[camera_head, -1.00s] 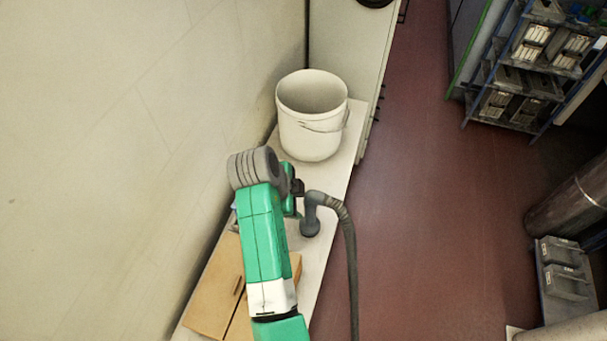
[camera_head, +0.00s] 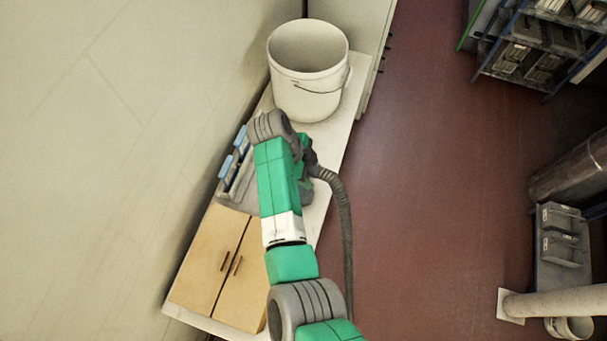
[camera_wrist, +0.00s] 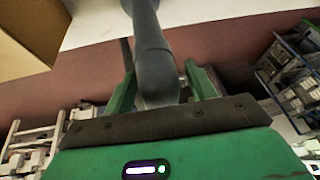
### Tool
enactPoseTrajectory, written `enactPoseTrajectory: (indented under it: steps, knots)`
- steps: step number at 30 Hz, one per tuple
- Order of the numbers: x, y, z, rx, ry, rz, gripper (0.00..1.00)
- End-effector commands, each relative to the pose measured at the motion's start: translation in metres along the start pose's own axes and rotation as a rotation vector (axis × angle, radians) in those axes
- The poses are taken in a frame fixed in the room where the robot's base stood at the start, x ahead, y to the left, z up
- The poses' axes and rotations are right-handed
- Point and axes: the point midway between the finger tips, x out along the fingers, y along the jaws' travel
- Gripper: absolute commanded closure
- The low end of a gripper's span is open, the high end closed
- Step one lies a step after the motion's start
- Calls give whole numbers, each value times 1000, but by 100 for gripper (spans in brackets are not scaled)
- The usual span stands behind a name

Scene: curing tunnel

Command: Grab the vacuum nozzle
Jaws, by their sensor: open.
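The vacuum nozzle (camera_wrist: 148,40) is a smooth dark grey tube. In the wrist view it runs from the top edge down between the two green fingers of my gripper (camera_wrist: 160,74). My gripper is open, with one finger on each side of the tube. I cannot tell whether either finger touches it. In the head view my arm hides most of the nozzle, and its dark ribbed hose (camera_head: 342,205) curves down to the right of my arm. My gripper is mostly hidden there too.
A white bucket (camera_head: 308,85) stands at the far end of the white bench (camera_head: 322,190). A grey tray with blue-topped items (camera_head: 233,165) and a wooden box (camera_head: 208,265) lie left of my arm, near the wall. Red floor (camera_head: 430,170) is open to the right.

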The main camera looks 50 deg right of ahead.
Motion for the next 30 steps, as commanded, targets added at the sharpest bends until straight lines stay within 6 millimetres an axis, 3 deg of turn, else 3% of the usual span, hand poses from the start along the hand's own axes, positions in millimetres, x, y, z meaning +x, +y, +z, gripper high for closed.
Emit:
enactPoseTrajectory:
  steps: [3,10,18,26,30]
  knots:
    - [11,0,0,0,0,0,44]
    - [12,0,0,0,-1,-1,46]
    - [12,0,0,0,-1,-1,99]
    - [11,0,0,0,-1,-2,100]
    - [-8,-3,-7,2,-2,-5,100]
